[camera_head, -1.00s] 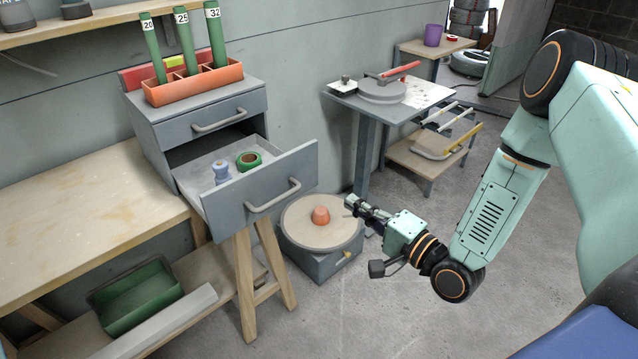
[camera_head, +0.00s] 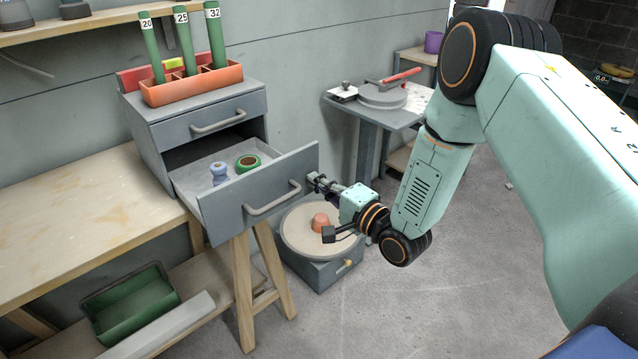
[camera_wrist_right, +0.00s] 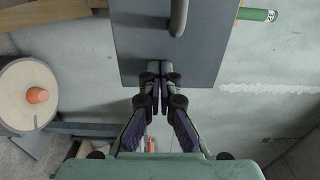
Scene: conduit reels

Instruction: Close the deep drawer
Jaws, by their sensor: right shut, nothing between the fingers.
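The deep drawer (camera_head: 238,216) is the lower one of a grey two-drawer cabinet (camera_head: 140,140) and stands pulled well out. Inside it are a blue spool-like piece (camera_head: 219,174) and a green ring-shaped roll (camera_head: 247,163). Its bar handle (camera_head: 273,198) is on the front. My right gripper (camera_head: 314,180) is shut and empty, with its tips at the right end of the drawer front. In the right wrist view the closed fingertips (camera_wrist_right: 160,68) overlap the edge of the drawer front (camera_wrist_right: 140,45); I cannot tell whether they touch it. My left gripper is not in view.
The upper drawer (camera_head: 205,125) is shut. An orange rack (camera_head: 190,88) with green tubes stands on the cabinet. A turntable (camera_head: 300,245) with an orange piece sits low beneath my right gripper. A grey table (camera_head: 405,118) stands behind.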

